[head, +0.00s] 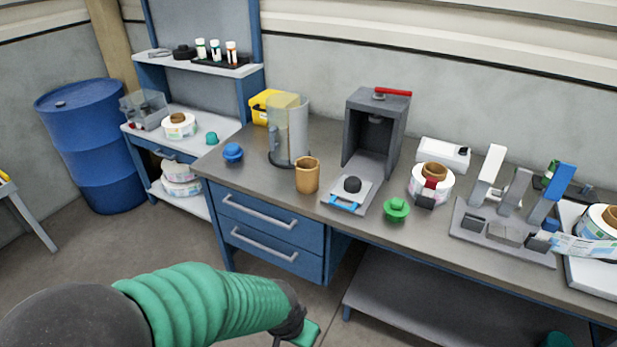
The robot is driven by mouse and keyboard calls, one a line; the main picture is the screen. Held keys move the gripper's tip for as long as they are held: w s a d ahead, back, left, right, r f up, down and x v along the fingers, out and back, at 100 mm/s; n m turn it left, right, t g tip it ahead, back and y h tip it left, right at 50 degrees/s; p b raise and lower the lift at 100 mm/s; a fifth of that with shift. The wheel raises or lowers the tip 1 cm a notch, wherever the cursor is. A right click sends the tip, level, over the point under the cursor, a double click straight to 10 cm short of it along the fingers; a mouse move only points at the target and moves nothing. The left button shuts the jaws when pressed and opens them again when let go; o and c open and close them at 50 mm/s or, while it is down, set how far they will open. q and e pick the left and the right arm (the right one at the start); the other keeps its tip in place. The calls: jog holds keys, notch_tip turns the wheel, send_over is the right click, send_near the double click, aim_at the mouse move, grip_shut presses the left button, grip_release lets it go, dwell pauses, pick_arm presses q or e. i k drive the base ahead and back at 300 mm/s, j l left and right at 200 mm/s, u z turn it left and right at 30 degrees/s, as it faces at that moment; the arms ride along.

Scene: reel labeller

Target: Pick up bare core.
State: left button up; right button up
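The bare core (307,175), a tan-brown open cylinder, stands upright near the front edge of the grey workbench (255,184), with no label roll around it. My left arm comes in from the lower left in a green ribbed sleeve. Its gripper (304,334) is at the bottom edge, in front of and below the bench, well apart from the core. Its fingers are mostly cut off, so their opening cannot be told. My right gripper is not in view.
A clear curved guard (289,130) stands just behind the core. A dark grey press (375,135) is to its right, beside a green knob (396,209) and a label roll (431,184). A blue knob (232,152) is to the left. Bench space left of the core is clear.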

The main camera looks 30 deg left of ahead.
aim_at(307, 175)
jog(key=u, duration=1)
jog(key=i, duration=0.05)
